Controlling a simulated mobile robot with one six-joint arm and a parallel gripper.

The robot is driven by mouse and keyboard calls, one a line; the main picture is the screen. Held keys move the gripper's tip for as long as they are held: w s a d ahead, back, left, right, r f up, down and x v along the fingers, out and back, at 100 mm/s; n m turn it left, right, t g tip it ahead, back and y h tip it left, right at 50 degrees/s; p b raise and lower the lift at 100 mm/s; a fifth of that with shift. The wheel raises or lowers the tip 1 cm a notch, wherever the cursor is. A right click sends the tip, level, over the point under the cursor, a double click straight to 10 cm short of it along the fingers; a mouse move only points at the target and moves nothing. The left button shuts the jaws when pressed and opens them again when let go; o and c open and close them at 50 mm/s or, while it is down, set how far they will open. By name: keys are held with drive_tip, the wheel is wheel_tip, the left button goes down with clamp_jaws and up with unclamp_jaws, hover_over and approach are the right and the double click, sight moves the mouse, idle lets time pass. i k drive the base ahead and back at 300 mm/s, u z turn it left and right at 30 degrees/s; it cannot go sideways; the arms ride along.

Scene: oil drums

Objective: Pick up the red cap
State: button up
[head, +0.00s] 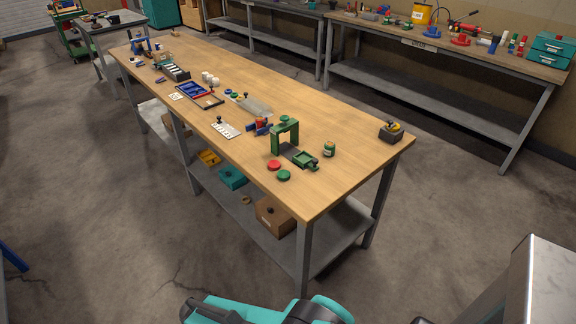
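A round red cap (274,165) lies flat on the wooden workbench (330,186), near the front edge at its right end. A green cap (284,175) lies close beside it, just in front and to the right. A green arch-shaped stand (285,135) stands behind the red cap. Part of my teal arm shows at the bottom of the head view, well short of the bench. My gripper's fingers do not show.
A green clamp-like fixture (305,159) and a small green drum (329,150) stand right of the red cap. A red-and-blue holder (261,126) is behind left. The bench's front right corner is bare. A lower shelf holds a cardboard box (274,216).

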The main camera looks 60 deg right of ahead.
sight(275, 164)
drive_tip(key=u, duration=0.15)
drive_tip(key=i, duration=0.95)
drive_tip(key=z, duration=0.1)
